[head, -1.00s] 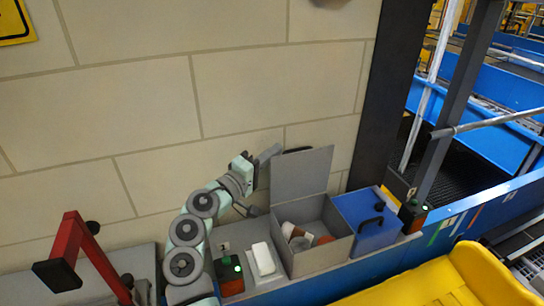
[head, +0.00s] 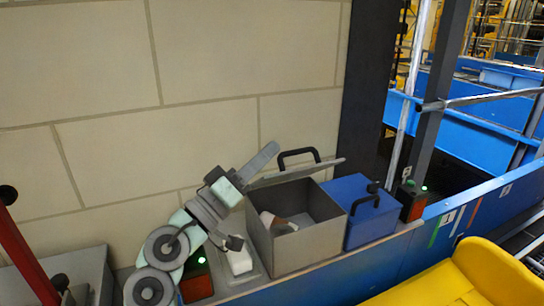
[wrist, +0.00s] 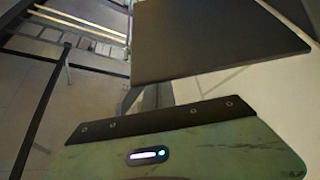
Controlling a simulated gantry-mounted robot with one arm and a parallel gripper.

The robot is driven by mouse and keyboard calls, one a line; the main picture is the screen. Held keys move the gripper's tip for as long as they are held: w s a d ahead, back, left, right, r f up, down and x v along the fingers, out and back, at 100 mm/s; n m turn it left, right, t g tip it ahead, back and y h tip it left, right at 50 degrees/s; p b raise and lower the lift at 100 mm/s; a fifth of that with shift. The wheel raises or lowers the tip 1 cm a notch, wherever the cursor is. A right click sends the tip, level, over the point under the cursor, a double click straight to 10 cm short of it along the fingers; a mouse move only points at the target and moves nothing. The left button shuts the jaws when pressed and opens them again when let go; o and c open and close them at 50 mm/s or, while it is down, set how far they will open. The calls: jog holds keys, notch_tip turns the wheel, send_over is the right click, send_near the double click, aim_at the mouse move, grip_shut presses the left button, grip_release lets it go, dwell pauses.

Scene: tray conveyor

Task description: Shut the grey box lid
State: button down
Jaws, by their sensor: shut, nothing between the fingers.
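The grey box (head: 305,246) stands open on the ledge, with a brown-and-white item (head: 272,222) and other contents inside. Its grey lid (head: 300,173) is hinged at the back and tilted over the opening, seen nearly edge-on. The lid's black handle (head: 298,154) shows above it. My gripper (head: 268,153) is shut and empty, just left of the lid and behind its left end. I cannot tell whether it touches the lid. The wrist view shows a dark flat finger (wrist: 215,45), and I cannot make out the lid there.
A blue box (head: 370,228) with a black handle stands against the grey box's right side. A white item (head: 239,262) and a dark button box with a green light (head: 197,278) sit at left. A yellow chute (head: 460,280) lies in front.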

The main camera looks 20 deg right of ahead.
aim_at(292, 175)
jog(key=s+f+b, duration=0.1)
jog(key=s+f, duration=0.2)
jog(key=s+f+b, duration=0.1)
jog(key=f, duration=0.1)
jog(key=shift+s+d+f+b, duration=0.2)
jog(key=shift+s+d+b, duration=0.1)
jog(key=shift+s, duration=0.1)
jog(key=f+b, duration=0.1)
jog(key=s+f+b, duration=0.1)
jog(key=f, duration=0.1)
jog(key=shift+s+d, duration=0.1)
jog(key=shift+s, duration=0.05)
jog(key=shift+f, duration=0.15)
